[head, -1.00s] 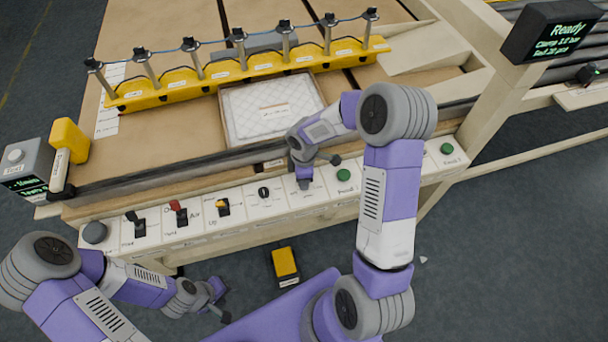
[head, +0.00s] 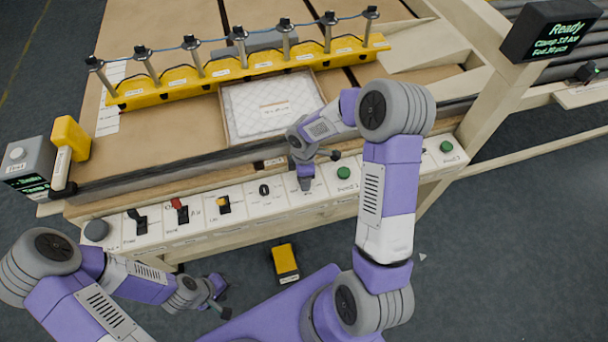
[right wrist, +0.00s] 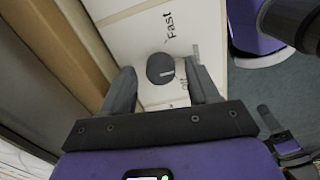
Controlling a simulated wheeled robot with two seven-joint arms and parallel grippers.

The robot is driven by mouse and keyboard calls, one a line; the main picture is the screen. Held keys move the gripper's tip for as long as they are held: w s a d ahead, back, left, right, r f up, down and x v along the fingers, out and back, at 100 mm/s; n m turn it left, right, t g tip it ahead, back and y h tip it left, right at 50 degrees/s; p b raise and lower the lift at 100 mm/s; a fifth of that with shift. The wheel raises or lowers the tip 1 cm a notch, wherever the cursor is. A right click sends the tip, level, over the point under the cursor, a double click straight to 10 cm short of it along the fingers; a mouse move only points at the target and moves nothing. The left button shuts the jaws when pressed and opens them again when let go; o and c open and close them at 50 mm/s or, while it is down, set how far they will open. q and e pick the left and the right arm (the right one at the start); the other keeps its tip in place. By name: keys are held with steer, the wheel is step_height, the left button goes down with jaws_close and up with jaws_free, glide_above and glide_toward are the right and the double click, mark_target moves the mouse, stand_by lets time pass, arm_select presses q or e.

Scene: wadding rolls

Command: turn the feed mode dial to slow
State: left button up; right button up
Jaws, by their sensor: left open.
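A dark round dial (right wrist: 160,68) with a pale pointer mark sits on a white panel in the right wrist view. The word "Fast" is printed beside it and a second, partly covered label lies near the right finger. My right gripper (right wrist: 160,72) has one finger on each side of the dial, with visible gaps, so it is open around it. In the head view my right gripper (head: 304,182) points down at the control panel (head: 290,203) and hides this dial. My left gripper (head: 223,299) is open and empty, low in front of the panel.
Another black knob (head: 264,190) is left of my right gripper, then several levers and a grey button (head: 96,230). A green button (head: 343,173) is close on the right. A yellow box (head: 285,263) lies below the panel. A display (head: 553,30) reads "Ready".

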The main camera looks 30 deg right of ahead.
step_height(320, 180, up, 8)
steer(key=shift+f+p, duration=0.2)
steer(key=shift+p, duration=0.75)
